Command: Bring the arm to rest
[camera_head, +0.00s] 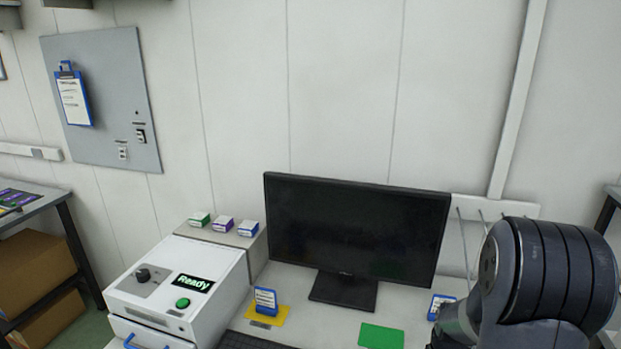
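Part of my arm fills the lower right of the head view as a dark, rounded joint with a lighter link below it. My gripper is not in the picture, so its fingers cannot be seen. A blue and white ink box (266,302) stands on a yellow mat (281,316) on the table. Another blue and white box (439,307) stands right beside my arm. Three small boxes, green (199,219), purple (223,224) and blue (248,229), sit in a row on a grey block behind the white machine.
A white machine (215,258) with a "Ready" display and a green button stands at the left of the table. A black monitor (355,228) stands at the back. A green mat (381,337) is bare. A keyboard (250,341) lies at the front edge.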

